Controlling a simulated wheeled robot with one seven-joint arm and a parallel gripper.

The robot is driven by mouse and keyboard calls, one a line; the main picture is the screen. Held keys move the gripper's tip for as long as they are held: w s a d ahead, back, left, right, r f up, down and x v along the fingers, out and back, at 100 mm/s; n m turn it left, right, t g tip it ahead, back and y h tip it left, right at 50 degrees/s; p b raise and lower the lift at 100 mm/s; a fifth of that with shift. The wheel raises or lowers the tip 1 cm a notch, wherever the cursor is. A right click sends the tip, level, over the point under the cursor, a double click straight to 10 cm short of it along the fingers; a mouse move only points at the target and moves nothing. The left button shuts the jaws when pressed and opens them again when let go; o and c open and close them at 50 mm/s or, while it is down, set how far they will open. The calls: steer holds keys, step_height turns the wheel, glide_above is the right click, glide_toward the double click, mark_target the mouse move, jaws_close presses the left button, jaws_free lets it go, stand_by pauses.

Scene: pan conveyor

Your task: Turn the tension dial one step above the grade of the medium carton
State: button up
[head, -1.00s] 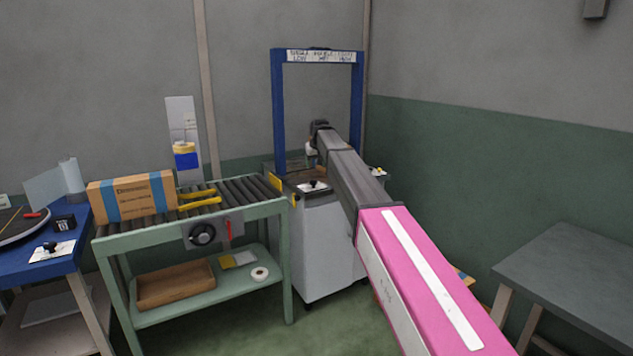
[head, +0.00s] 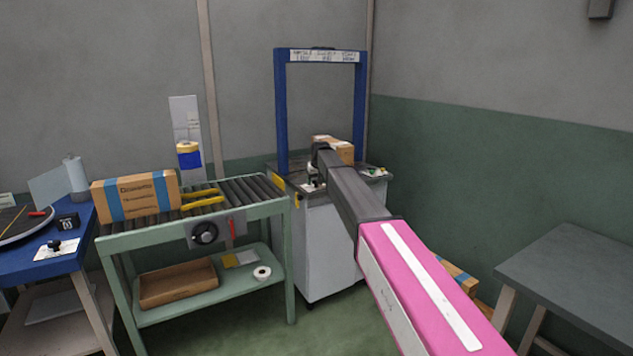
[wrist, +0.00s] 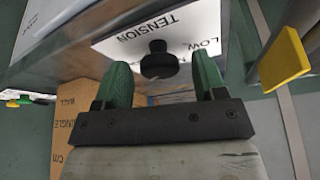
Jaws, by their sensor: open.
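The tension dial (wrist: 158,60) is a black knob on a white plate (wrist: 200,25) lettered "TENSION" and "LOW" in the wrist view. My gripper (wrist: 160,75) is open, its green fingers on either side of the knob in that view; contact cannot be told. In the head view my gripper (head: 314,170) is at the near left of the strapping machine top. A brown carton (head: 342,148) stands on that machine. Printing with "SINGLE" and "WALL" shows on a carton (wrist: 78,125) in the wrist view. Which carton is the medium one cannot be told.
A blue arch (head: 281,110) carries a sign (head: 324,56) too small to read surely. A blue-strapped carton (head: 135,197) lies on the roller conveyor (head: 245,190), which has another dial (head: 204,233). Another carton (head: 458,275) is low behind my arm. A grey table (head: 575,275) stands right.

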steer(key=shift+c, duration=0.3)
steer(key=c, duration=0.8)
steer(key=shift+c, duration=0.2)
steer(key=shift+n, duration=0.4)
steer(key=n+y, duration=0.1)
steer(key=n, duration=0.1)
steer(key=n+g+y, duration=0.1)
steer(key=n, duration=0.2)
steer(key=shift+w+d+n, duration=0.15)
steer(key=shift+w+n, duration=0.05)
steer(key=shift+n, duration=0.1)
steer(key=n+g+y, duration=0.1)
steer(key=n+g, duration=0.1)
steer(key=n, duration=0.3)
steer(key=shift+n, duration=0.3)
steer(key=o, duration=0.9)
